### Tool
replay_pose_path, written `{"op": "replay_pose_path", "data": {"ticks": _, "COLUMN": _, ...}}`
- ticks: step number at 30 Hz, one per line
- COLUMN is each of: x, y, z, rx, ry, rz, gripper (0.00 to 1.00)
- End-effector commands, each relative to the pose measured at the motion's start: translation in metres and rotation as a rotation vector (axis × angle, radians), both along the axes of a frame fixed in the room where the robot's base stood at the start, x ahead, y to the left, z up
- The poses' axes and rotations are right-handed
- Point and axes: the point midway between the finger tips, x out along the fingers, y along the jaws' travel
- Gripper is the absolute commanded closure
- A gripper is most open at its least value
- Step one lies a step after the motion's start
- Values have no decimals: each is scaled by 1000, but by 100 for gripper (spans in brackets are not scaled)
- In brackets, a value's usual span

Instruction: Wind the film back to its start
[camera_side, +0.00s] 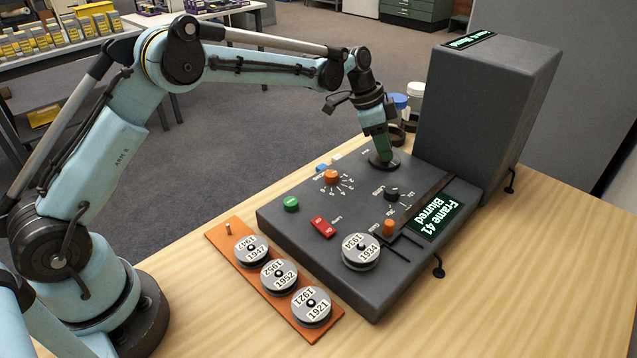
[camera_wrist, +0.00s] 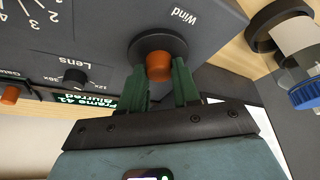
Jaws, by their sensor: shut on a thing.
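The film reader (camera_side: 300,250) is a dark grey console with a tall hood (camera_side: 485,105). Its screen (camera_side: 436,211) reads "Frame 41 Blurred". A reel marked 1934 (camera_side: 360,252) sits on the console's near end. The wind crank has a black disc (camera_side: 393,164) at the far end of the console. In the wrist view its orange-brown knob (camera_wrist: 160,67) stands on the disc, beside the word "Wind". My gripper (camera_side: 382,152) reaches down onto the crank, and its green fingers (camera_wrist: 160,82) are shut on the knob. The side view mostly hides the knob.
An orange rack (camera_side: 221,238) in front holds reels marked 1947 (camera_side: 252,251), 1952 (camera_side: 279,275) and 1921 (camera_side: 311,307); one peg is bare. The console carries an orange dial (camera_side: 331,176), lens knob (camera_side: 391,194), green button (camera_side: 291,204) and red switch (camera_side: 323,227). Jars (camera_side: 415,95) stand behind the gripper.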

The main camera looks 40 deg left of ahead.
Motion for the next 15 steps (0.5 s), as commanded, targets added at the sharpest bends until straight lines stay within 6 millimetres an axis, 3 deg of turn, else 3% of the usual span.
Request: {"op": "replay_pose_path", "data": {"ticks": 15, "x": -2, "y": -3, "z": 1, "rx": 1, "ry": 1, "rz": 390, "gripper": 99}}
